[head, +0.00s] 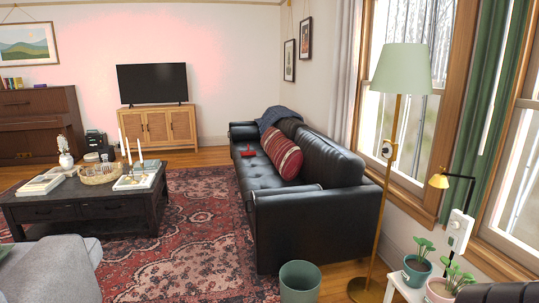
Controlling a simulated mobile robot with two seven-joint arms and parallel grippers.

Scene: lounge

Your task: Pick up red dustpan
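A small red object that looks like the dustpan (247,153) lies on the seat of the black leather sofa (300,222), near its far end. It is beside a red striped cushion (283,152). It is small in the head view, so its handle and exact pose are hard to make out. Neither of my grippers shows in the head view.
A dark coffee table (90,206) with a tray, candles and books stands left of the sofa. A green bin (299,283) and a floor lamp (403,72) stand at the sofa's near end. The patterned rug (190,235) between table and sofa is clear.

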